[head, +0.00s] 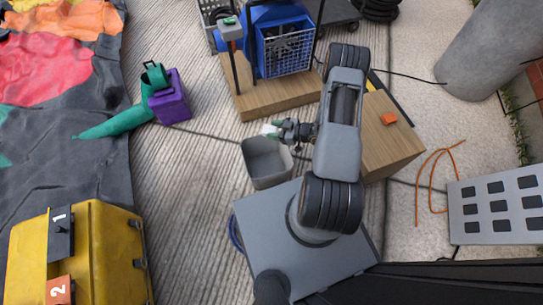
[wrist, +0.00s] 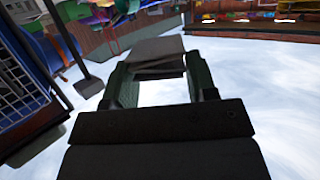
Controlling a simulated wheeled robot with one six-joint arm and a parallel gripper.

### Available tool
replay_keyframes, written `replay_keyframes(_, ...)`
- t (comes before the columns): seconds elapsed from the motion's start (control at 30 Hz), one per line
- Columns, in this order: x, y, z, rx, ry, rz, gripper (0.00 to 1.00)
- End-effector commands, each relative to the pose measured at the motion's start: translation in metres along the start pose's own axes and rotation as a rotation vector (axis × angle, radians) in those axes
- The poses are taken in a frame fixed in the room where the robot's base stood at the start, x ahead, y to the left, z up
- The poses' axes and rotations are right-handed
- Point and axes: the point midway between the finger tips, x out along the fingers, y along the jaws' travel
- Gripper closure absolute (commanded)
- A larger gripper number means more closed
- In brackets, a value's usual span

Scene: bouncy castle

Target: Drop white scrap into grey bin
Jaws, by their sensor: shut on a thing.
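The white scrap (head: 267,129) is a small pale piece at the tip of my gripper (head: 275,130) in the head view. My gripper is shut on it and holds it near the bin's back rim. In the wrist view, a flat greyish piece (wrist: 157,50) shows between the two fingers of my gripper (wrist: 157,68); it looks like the scrap. The grey bin (head: 267,172) is open-topped and stands just in front of my base. In the head view the gripper appears at the bin's upper right edge; its height above the rim is hard to tell. The bin is not clearly visible in the wrist view.
A blue blower (head: 284,40) stands on a wooden platform (head: 262,97) behind the bin. A wooden box (head: 393,150) with an orange item is right of my arm. A purple block (head: 172,98) and a yellow case (head: 110,250) are left. Cables cross the floor.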

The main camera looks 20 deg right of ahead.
Motion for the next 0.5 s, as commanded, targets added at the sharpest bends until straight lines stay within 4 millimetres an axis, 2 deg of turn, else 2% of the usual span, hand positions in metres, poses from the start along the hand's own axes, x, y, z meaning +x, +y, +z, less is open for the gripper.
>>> replay_keyframes(0.2, -0.005, -0.026, 0.001, -0.056, 0.001, -0.178, 0.7)
replay_keyframes(0.5, -0.009, -0.036, 0.01, -0.074, 0.001, -0.24, 0.7)
